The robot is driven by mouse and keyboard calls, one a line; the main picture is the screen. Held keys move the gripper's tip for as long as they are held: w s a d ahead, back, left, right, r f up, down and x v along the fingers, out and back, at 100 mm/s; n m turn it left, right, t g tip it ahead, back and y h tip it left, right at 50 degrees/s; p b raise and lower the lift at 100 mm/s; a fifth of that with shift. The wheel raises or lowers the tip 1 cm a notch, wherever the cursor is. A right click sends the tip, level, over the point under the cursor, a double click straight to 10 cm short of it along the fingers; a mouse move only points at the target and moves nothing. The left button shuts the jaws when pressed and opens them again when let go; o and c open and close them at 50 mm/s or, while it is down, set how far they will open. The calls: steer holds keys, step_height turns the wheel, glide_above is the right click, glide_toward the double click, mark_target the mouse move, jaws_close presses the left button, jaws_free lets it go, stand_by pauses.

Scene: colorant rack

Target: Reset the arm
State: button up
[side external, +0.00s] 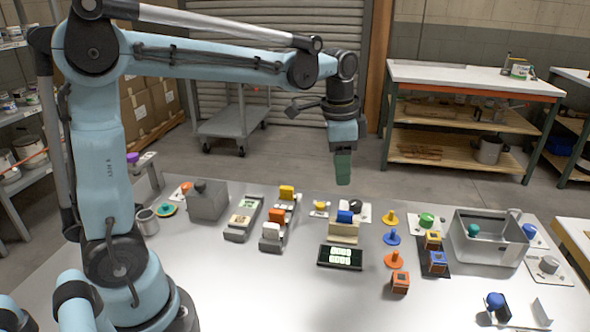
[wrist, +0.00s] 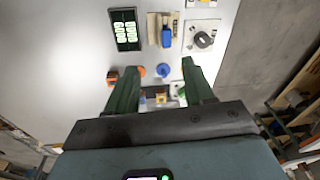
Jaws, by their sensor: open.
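My gripper (side external: 343,168) hangs high above the back edge of the table, pointing down, with green fingers. In the wrist view my gripper (wrist: 163,85) is open, with its two fingers wide apart and nothing between them close up. The table (side external: 225,283) lies well below it. A black tile with green-lit marks (side external: 340,257) lies mid-table; a beige holder (side external: 343,231) with a blue block stands behind it. Nothing touches the gripper.
A grey metal bin (side external: 490,238) stands at the right. Orange (side external: 394,260), blue (side external: 391,237) and yellow (side external: 389,218) pegs stand mid-table. A grey box (side external: 207,200) and block racks (side external: 243,218) are at the left. The front middle of the table is bare. A shelved workbench (side external: 460,80) stands behind.

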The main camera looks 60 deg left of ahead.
steer(key=s+d+f+n+t, duration=0.1)
steer(key=s+n+t, duration=0.2)
steer(key=s, duration=0.3)
steer(key=s+d+f+n+t, duration=0.1)
steer(key=s+f+n+t, duration=0.1)
steer(key=s+n, duration=0.2)
steer(key=shift+s+f+t, duration=0.25)
steer(key=shift+s+t, duration=0.15)
steer(key=shift+s, duration=0.7)
